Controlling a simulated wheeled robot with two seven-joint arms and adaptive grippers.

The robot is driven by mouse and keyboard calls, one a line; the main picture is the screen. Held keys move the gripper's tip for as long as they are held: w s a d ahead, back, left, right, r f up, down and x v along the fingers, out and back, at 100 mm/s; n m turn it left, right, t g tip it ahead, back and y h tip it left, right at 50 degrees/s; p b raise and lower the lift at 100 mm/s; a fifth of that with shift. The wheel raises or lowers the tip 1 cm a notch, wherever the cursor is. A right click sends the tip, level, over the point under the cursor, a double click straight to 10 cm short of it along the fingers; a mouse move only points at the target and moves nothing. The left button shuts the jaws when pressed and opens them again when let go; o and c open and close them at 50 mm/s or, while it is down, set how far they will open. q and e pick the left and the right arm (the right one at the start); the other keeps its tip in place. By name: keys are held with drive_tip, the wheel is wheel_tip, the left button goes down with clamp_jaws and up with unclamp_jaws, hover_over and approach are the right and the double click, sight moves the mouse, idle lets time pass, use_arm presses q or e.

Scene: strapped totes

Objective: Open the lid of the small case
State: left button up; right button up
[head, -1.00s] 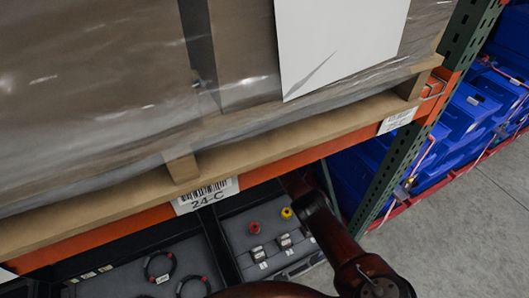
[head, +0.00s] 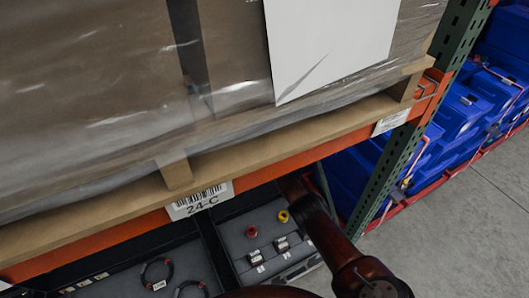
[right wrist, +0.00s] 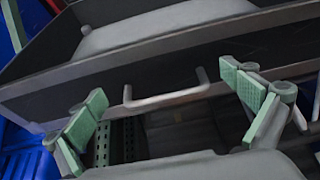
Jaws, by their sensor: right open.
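In the right wrist view my right gripper (right wrist: 163,82) is open, its green-padded fingers standing on either side of a pale bar handle (right wrist: 165,100). The handle is fixed to a dark front panel (right wrist: 225,72) and lies between the fingers without being gripped. Whether this panel belongs to the small case, I cannot tell. No lid can be clearly made out. In the head view my right arm reaches from the lower right to the shelf, and its gripper is hidden. My left gripper is not in view.
The orange shelf beam (head: 330,146) and wrapped pallet load (head: 110,90) are above. Blue totes (head: 460,112) stand right.

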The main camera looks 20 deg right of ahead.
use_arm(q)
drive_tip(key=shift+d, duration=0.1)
use_arm(e)
drive_tip(key=v, duration=1.1)
drive_tip(key=shift+s+r, duration=0.1)
